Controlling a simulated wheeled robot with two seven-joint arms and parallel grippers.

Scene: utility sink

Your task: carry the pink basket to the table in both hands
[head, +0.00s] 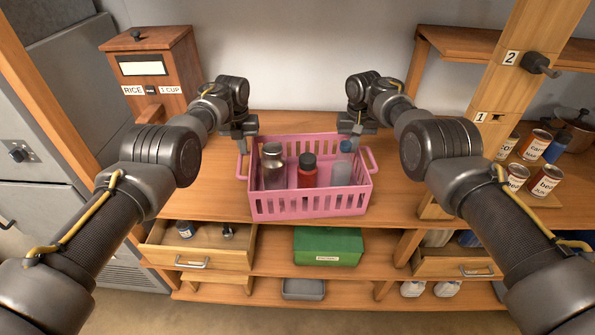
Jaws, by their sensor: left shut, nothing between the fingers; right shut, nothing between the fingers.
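The pink basket (310,204) stands upright on the wooden table (205,195), with a handle at its left and right ends. It holds several bottles, among them a red bottle with a dark cap (307,172), a clear jar (273,168) and a pale bottle (341,172). My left gripper (241,148) is shut and empty at the basket's back left, near the left handle. My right gripper (352,140) is shut and empty over the basket's back right corner. Whether either one touches the basket is hard to tell.
A wooden rice dispenser (155,70) stands at the back left. Several cans (541,180) stand on the right side by a wooden post (515,75). Below are an open drawer (200,250) and a green box (328,246). The tabletop left of the basket is clear.

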